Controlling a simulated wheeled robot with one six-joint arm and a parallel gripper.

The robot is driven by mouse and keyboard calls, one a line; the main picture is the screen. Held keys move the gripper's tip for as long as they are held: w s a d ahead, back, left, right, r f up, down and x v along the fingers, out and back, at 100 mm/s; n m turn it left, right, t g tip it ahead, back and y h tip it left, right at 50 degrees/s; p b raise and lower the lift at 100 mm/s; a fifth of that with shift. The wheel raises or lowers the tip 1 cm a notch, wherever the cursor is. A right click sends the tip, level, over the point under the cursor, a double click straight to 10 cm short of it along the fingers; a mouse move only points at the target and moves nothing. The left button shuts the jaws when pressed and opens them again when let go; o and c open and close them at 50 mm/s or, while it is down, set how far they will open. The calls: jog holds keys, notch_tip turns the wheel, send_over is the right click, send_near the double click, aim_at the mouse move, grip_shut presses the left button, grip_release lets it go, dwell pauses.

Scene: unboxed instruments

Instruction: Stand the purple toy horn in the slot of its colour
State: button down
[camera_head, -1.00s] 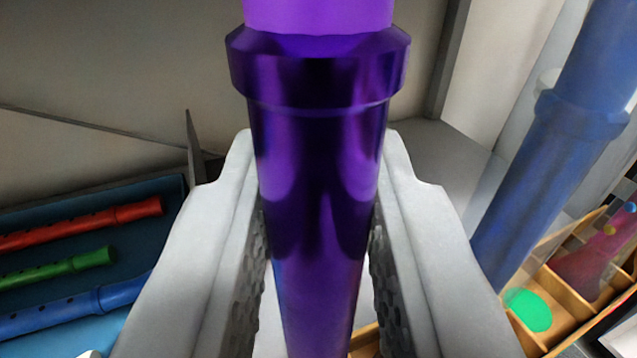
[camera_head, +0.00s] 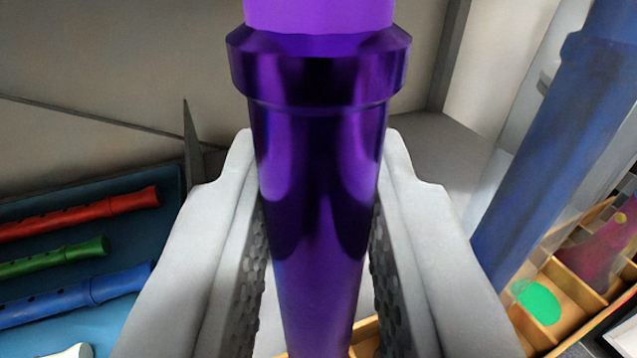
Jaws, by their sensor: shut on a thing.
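The purple toy horn (camera_head: 318,150) is a shiny tube with a thick collar and a lighter purple top. It stands roughly upright in the picture between the two grey fingers of my gripper (camera_head: 318,235), which is shut on it. Its lower end is out of sight. A wooden rack (camera_head: 572,318) with compartments stands at the lower right. One compartment has a green patch (camera_head: 537,301) on its floor. A purple slot cannot be made out.
A blue tube (camera_head: 560,140) stands upright at the right, by the rack. A pinkish, translucent piece (camera_head: 603,247) is in the rack behind. At the left, a blue tray (camera_head: 150,225) holds a red flute (camera_head: 80,214), a green flute (camera_head: 55,259) and a blue flute (camera_head: 75,297).

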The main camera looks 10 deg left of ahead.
jog(key=shift+f, duration=0.3)
jog(key=c, duration=1.2)
grip_release()
jog(key=v, duration=1.7)
jog(key=shift+s+f, duration=0.1)
jog(key=shift+s, duration=0.1)
